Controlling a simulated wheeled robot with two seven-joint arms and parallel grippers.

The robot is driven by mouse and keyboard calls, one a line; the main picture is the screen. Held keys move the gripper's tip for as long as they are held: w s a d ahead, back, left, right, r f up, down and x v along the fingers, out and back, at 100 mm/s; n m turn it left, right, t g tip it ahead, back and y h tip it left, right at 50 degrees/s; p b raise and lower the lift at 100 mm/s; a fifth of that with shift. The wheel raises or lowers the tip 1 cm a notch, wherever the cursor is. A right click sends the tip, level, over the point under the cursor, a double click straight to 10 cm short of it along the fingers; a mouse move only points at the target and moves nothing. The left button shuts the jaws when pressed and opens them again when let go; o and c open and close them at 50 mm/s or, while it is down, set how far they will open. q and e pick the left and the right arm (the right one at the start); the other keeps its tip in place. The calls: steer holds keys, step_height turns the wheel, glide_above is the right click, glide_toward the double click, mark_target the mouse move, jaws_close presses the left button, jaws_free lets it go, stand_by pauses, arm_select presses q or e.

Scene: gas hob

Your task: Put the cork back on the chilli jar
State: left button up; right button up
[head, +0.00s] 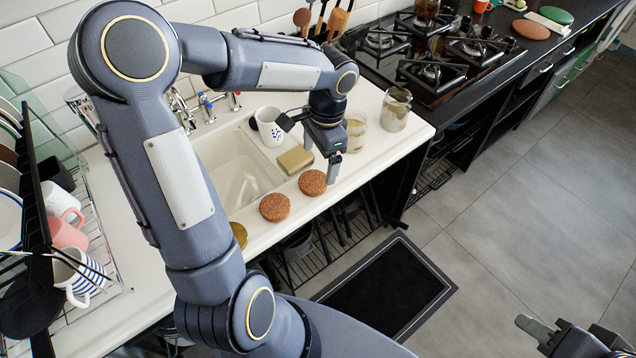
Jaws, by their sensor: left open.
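Two round brown corks lie flat on the white counter's front edge: one cork (312,182) just below my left gripper, the other cork (274,207) further left. Two open glass jars stand right of the gripper: a nearer jar (355,130) with pale contents and a farther jar (396,108) with brownish contents. I cannot tell which holds chilli. My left gripper (321,158) is open and empty, pointing down above the counter near the right cork. My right gripper (560,335) is partly in view at the lower right, over the floor; its jaws are unclear.
A sponge (295,160) lies beside the sink (236,168), and a white mug (268,127) stands behind it. A gold round item (239,234) is partly hidden by my arm. A dish rack with mugs is at left; the gas hob (437,52) is at back right.

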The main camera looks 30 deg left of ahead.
mark_target(314, 181)
arm_select(q)
steer(key=shift+s+a+f, duration=0.1)
steer(key=shift+f, duration=1.15)
steer(key=shift+s+a+f, duration=0.1)
steer(key=shift+a+f, duration=0.1)
steer(key=shift+f, duration=0.65)
steer(key=shift+a+f, duration=0.15)
steer(key=shift+f, duration=0.7)
steer(key=shift+s+a+f, duration=0.1)
steer(key=shift+a+f, duration=0.1)
steer(key=shift+f, duration=0.65)
steer(key=shift+c, duration=0.2)
steer(key=c, duration=1)
